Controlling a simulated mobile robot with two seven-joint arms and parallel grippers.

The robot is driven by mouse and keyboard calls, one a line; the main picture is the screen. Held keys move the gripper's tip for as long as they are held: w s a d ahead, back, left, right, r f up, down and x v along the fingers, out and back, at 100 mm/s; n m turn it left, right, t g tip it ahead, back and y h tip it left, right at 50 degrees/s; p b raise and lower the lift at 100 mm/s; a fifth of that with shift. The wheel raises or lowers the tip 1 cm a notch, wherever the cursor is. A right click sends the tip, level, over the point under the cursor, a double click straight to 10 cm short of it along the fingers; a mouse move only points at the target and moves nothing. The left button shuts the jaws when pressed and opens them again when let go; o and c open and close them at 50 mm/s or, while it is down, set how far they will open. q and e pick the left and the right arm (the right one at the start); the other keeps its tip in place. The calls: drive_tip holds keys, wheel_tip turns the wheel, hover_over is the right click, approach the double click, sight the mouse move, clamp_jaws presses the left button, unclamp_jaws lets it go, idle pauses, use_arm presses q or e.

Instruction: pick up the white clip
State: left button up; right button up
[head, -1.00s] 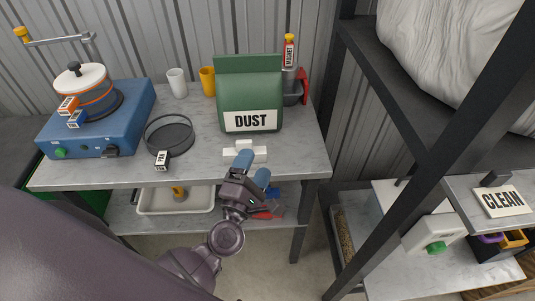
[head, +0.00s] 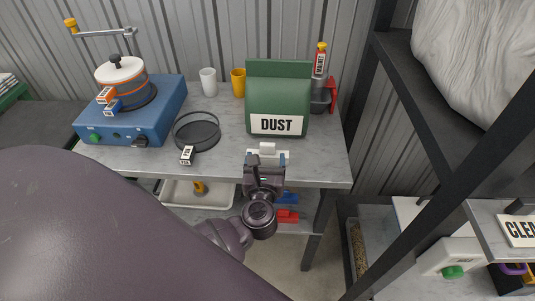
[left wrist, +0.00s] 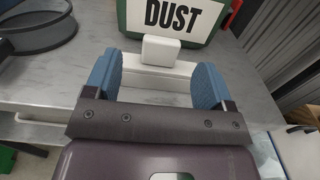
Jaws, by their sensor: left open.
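The white clip (head: 267,148) lies on the grey table near its front edge, just in front of the green DUST bag (head: 278,97). In the left wrist view the clip (left wrist: 160,50) shows a small block standing up from a longer white bar. My left gripper (head: 266,158) is open at the clip. In the left wrist view its two blue fingers (left wrist: 155,80) stand on either side of the clip, with the white bar between them. My right gripper is not in view.
A dark round pan (head: 197,131) with a PAN tag sits left of the clip. A blue machine (head: 133,119) with a pot stands further left. A white cup (head: 208,81) and yellow cup (head: 238,82) stand behind. A dark shelf frame (head: 420,90) rises at the right.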

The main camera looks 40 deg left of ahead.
sight(268, 148)
use_arm(q)
drive_tip(key=shift+p+x, duration=0.3)
drive_tip(key=shift+x, duration=2.5)
drive_tip(key=shift+f, duration=0.15)
drive_tip(key=c, duration=1)
